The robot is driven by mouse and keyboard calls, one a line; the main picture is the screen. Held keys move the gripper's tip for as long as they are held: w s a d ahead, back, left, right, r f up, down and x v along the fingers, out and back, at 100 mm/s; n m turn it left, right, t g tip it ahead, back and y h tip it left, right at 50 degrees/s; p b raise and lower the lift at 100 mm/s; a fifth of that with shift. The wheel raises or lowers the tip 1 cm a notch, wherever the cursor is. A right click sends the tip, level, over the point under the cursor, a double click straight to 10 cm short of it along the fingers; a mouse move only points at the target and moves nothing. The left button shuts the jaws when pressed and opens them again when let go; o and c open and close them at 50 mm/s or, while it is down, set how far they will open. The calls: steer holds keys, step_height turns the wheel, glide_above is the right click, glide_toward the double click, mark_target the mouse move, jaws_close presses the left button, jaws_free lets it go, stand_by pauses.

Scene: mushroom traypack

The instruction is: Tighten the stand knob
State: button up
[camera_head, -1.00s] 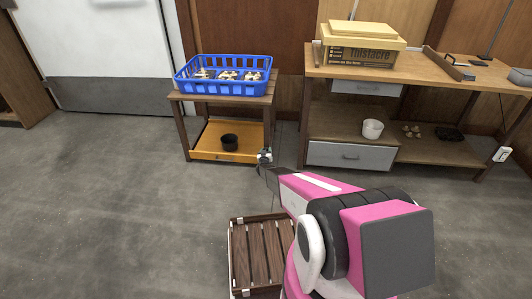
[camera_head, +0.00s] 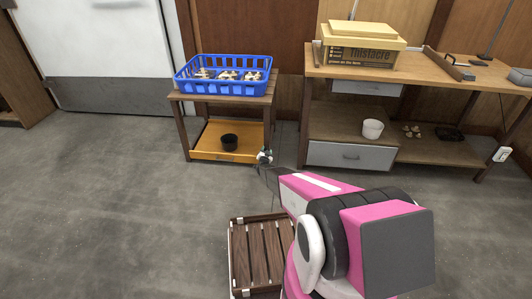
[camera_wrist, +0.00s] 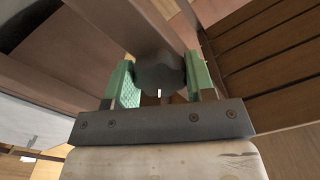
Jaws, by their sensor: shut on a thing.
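The stand is a small wooden table (camera_head: 173,97) with dark legs and an orange lower shelf (camera_head: 203,155). Its knob (camera_wrist: 160,72) is dark and lobed, and sits against a brown leg (camera_wrist: 135,25) in the wrist view. My gripper (camera_wrist: 160,84) has green pads, one on each side of the knob, and is shut on it. In the head view my gripper (camera_head: 264,158) is small, at the stand's front right leg; the knob cannot be made out there.
A blue basket (camera_head: 222,88) with mushroom trays stands on the stand, and a black pot (camera_head: 229,142) on its lower shelf. A wooden workbench (camera_head: 430,75) is to the right. A slatted crate (camera_head: 262,252) lies on the floor nearer me. Open floor lies to the left.

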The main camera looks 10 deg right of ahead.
steer(key=m, duration=0.4)
steer(key=shift+m, duration=0.3)
steer(key=m, duration=0.3)
steer(key=shift+m, duration=0.4)
steer(key=m, duration=1.2)
steer(key=shift+m, duration=0.3)
steer(key=m, duration=0.3)
steer(key=shift+m, duration=0.3)
steer(key=m, duration=0.7)
steer(key=shift+f, duration=0.1)
